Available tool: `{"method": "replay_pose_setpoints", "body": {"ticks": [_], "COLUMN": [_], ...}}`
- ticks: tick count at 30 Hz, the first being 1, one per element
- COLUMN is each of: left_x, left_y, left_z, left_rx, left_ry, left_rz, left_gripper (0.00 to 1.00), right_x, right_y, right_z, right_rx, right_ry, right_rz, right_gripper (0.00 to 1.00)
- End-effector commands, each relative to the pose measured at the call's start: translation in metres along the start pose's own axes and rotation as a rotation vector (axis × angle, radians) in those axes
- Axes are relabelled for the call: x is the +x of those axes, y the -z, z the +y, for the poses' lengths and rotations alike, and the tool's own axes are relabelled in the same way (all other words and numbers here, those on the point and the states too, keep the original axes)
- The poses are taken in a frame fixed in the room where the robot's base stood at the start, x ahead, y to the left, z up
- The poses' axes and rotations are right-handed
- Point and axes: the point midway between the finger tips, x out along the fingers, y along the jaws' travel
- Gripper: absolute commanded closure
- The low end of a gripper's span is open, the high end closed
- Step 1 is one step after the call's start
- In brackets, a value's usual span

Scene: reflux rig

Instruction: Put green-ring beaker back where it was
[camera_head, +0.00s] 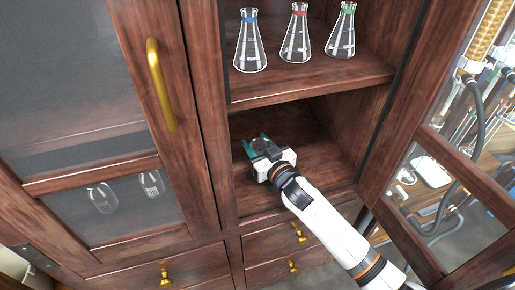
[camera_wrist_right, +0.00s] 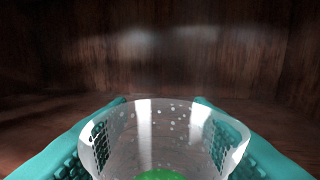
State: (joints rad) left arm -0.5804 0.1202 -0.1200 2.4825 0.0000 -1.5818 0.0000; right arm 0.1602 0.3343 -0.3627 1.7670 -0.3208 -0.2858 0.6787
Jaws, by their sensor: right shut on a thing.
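My right gripper (camera_head: 259,147) reaches into the lower cabinet compartment. In the right wrist view its teal padded fingers (camera_wrist_right: 162,140) press on both sides of a clear glass beaker (camera_wrist_right: 165,120). The beaker has an open rim facing the camera, and a green patch (camera_wrist_right: 160,174) shows at the bottom of the picture. In the head view the beaker is mostly hidden by the gripper. I cannot tell whether its base touches the shelf. My left gripper is not in view.
Three flasks with blue (camera_head: 249,45), red (camera_head: 297,35) and green (camera_head: 341,32) bands stand on the shelf above. The compartment floor (camera_head: 318,160) is bare right of my gripper. A glass door (camera_head: 455,170) stands at the right; a brass-handled door (camera_head: 160,85) is at the left.

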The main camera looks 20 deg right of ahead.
Motion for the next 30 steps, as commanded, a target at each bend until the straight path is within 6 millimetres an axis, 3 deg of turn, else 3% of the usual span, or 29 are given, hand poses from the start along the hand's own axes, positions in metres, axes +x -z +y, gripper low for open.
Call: {"method": "replay_pose_setpoints", "body": {"ticks": [9, 10, 14, 24, 30], "left_x": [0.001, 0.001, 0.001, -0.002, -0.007], "left_y": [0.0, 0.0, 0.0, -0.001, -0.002], "left_z": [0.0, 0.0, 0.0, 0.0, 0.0], "left_rx": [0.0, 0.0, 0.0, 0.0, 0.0], "left_ry": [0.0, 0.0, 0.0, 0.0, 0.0], "left_rz": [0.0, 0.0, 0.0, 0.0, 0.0], "left_gripper": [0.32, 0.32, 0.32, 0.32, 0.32], "right_x": [0.0, 0.0, 0.0, 0.0, -0.032], "right_y": [0.002, 0.002, 0.002, -0.003, -0.001], "right_z": [0.0, 0.0, 0.0, 0.0, 0.0], "right_rx": [0.001, 0.001, 0.001, -0.001, 0.002], "right_ry": [0.0, 0.0, 0.0, 0.0, -0.001], "right_rz": [-0.001, -0.001, -0.001, -0.001, 0.003], "right_gripper": [0.8, 0.53, 0.32, 0.32, 0.32]}}
